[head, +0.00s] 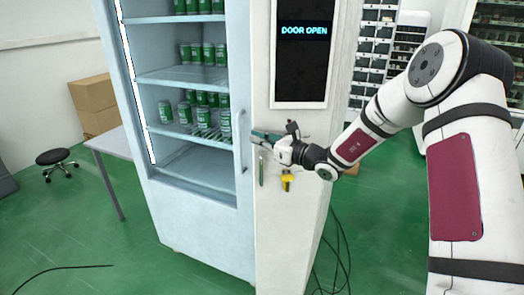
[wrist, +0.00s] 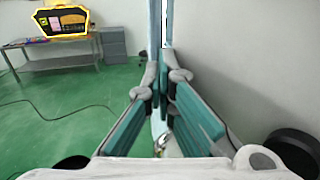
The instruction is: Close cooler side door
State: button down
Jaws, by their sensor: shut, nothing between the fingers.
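The cooler (head: 198,228) is a pale blue cabinet with its shelves in view. Its side door (head: 300,130) seems to be the white front panel beside the shelves; its exact angle is hard to tell. A screen (head: 303,42) on this panel reads "DOOR OPEN". My gripper (head: 255,135) is near the panel's left edge, close to the vertical handle (head: 242,140); I cannot tell whether it touches. In the wrist view my gripper (wrist: 164,75) is shut and empty, with teal finger pads together. A pale vertical edge (wrist: 166,25) lies just beyond the fingertips.
Green cans (head: 203,55) stand on the cooler's shelves. A table (head: 110,143), boxes (head: 95,105) and a stool (head: 55,158) are at left. Cables (head: 335,250) lie on the green floor at right.

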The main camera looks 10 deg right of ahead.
jog(key=w+d+m+t+h+b, duration=0.1)
jog(key=w+d+h+b, duration=0.1)
jog(key=w, duration=0.7)
jog(key=shift+w+m+t+b, duration=0.3)
jog(key=shift+b, duration=0.5)
jog(key=shift+s, duration=0.1)
